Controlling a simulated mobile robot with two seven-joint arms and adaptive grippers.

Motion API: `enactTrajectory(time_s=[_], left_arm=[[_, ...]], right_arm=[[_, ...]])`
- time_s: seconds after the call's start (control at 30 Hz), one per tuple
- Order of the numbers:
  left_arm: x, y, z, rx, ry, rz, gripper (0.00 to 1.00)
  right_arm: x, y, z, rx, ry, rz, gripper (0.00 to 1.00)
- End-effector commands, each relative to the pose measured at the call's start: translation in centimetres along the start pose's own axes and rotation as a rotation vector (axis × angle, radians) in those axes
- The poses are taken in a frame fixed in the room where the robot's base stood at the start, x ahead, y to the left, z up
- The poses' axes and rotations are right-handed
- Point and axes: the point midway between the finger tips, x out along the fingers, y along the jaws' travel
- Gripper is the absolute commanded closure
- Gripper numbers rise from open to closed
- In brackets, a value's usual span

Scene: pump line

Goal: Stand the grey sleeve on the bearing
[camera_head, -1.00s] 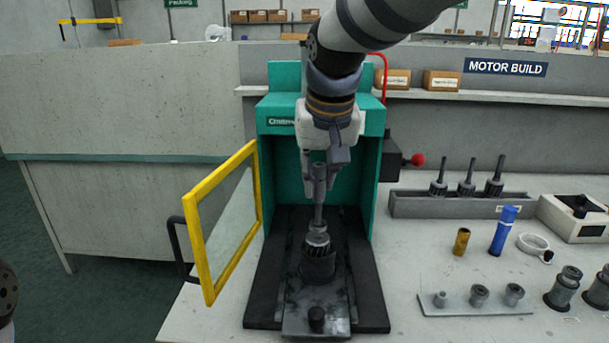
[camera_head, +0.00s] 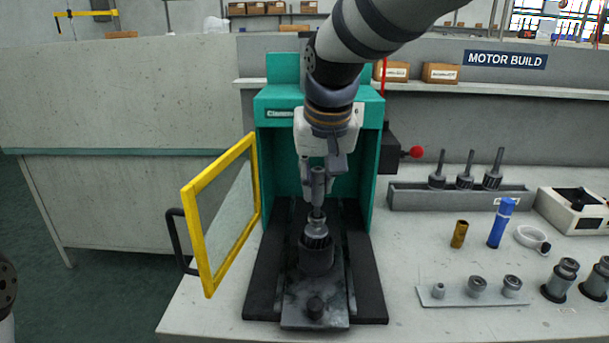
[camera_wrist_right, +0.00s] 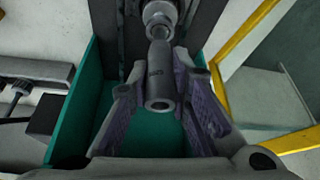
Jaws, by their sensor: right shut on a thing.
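The grey sleeve (camera_head: 318,188) is upright, held by my right gripper (camera_head: 317,172) inside the green press. It also shows between the fingers in the right wrist view (camera_wrist_right: 161,75). The sleeve is around the upper part of the thin shaft, with a short piece of shaft visible below it. The silver bearing (camera_head: 317,222) sits lower on that shaft, above the dark rotor; it also shows in the right wrist view (camera_wrist_right: 157,14). A small gap appears between sleeve and bearing. My left gripper is not in view.
The press (camera_head: 283,105) has its yellow-framed guard door (camera_head: 203,245) swung open at the left. At the right are a rack (camera_head: 455,201) of rotors, a brass sleeve (camera_head: 459,234), a blue tube (camera_head: 501,224) and a plate (camera_head: 475,298) with several bearings.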

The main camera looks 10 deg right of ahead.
Motion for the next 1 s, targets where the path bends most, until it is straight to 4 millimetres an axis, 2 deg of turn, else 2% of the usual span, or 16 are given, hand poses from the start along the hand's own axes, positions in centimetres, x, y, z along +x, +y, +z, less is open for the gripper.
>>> enactTrajectory(time_s=[0.87,0.9,0.97,1.0], left_arm=[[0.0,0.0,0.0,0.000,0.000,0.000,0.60],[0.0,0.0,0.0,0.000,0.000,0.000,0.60],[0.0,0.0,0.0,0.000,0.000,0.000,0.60],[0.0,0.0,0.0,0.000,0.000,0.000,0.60]], right_arm=[[2.1,0.0,0.9,0.000,0.000,0.000,0.97],[2.1,0.0,0.9,0.000,0.000,0.000,0.75],[2.1,0.0,0.9,0.000,0.000,0.000,0.61],[2.1,0.0,0.9,0.000,0.000,0.000,0.58]])
